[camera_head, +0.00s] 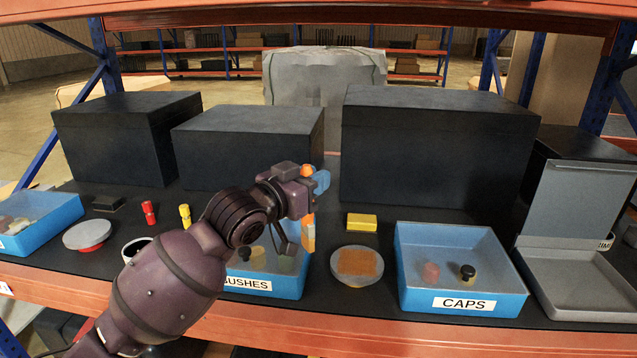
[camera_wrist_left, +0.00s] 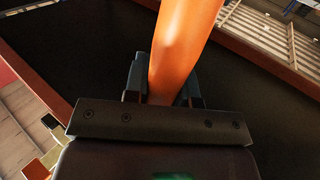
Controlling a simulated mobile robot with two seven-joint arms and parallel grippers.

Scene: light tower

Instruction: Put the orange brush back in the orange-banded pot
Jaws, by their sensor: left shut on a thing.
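My left gripper (camera_head: 316,184) is above the back right of the tray marked BUSHES and is shut on the orange brush (camera_head: 308,228). Orange shows above the jaws and a longer orange part with a paler end hangs below them. In the left wrist view the brush (camera_wrist_left: 182,45) is a thick orange shaft between the two dark fingers (camera_wrist_left: 165,85). I cannot make out an orange-banded pot. A round, white-rimmed, dark opening (camera_head: 136,247) shows left of my arm, partly hidden by it, with no orange band visible. My right gripper is not in view.
The BUSHES tray (camera_head: 262,284) is partly behind my arm. A round dish with an orange square (camera_head: 343,276) and a yellow block (camera_head: 361,221) lie to its right, then the CAPS tray (camera_head: 465,302). Large dark boxes (camera_head: 430,150) stand behind.

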